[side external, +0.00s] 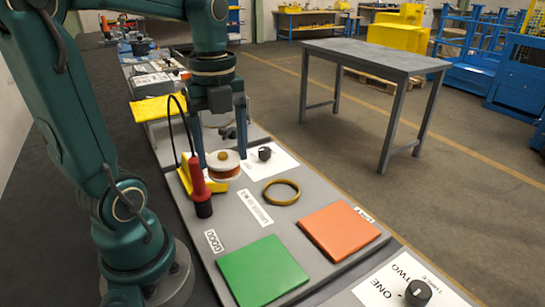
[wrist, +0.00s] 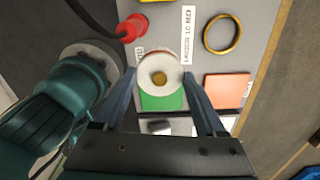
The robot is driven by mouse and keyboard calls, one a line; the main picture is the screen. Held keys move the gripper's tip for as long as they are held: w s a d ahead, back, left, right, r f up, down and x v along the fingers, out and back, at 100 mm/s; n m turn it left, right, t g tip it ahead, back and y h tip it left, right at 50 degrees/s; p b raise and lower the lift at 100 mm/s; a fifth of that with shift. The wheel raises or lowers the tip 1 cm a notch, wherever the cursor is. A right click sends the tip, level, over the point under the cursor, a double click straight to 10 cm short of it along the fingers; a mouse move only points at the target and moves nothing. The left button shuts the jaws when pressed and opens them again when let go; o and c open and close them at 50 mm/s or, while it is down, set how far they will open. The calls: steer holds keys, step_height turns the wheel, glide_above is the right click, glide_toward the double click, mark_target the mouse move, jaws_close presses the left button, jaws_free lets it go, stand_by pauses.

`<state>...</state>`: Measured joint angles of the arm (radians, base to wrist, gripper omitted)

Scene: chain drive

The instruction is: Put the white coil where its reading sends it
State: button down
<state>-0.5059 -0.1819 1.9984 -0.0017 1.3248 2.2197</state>
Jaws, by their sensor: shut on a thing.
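The white coil (side external: 223,165), a spool with white flanges and a copper-coloured winding, is between the fingers of my gripper (side external: 222,154). In the wrist view the coil (wrist: 160,75) shows its white round face and brass-coloured centre, with my gripper's fingers (wrist: 160,82) on both sides. It seems held above the grey board, partly covering the green pad in that view. The green pad (side external: 262,271), labelled GOOD, and the orange pad (side external: 340,230) are bare. A red probe (side external: 198,185) with a black lower end and cable stands left of the coil. Any reading display is not visible.
A brass ring (side external: 281,192) lies on the board beside a printed label (side external: 255,208). A black knob (side external: 264,154) sits on a white plate right of the coil. Another dial (side external: 418,292) marked ONE and TWO is at the front right. A yellow piece (side external: 216,187) is near the probe.

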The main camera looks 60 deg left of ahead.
steer(key=shift+s+d+m, duration=0.55)
steer(key=shift+d+m, duration=0.05)
steer(key=shift+m, duration=0.6)
steer(key=shift+s+d+f+m, duration=0.1)
steer(key=shift+d+f+m, duration=0.2)
steer(key=shift+d, duration=0.25)
steer(key=d+f, duration=0.2)
steer(key=d, duration=0.1)
steer(key=d+f, duration=0.2)
steer(key=d, duration=0.2)
steer(key=w+d+f, duration=0.1)
steer(key=d+f, duration=0.1)
steer(key=d, duration=0.1)
steer(key=shift+d+f, duration=0.35)
steer(key=shift+d, duration=0.05)
steer(key=shift+f, duration=1.95)
steer(key=shift+f, duration=0.15)
jaws_free()
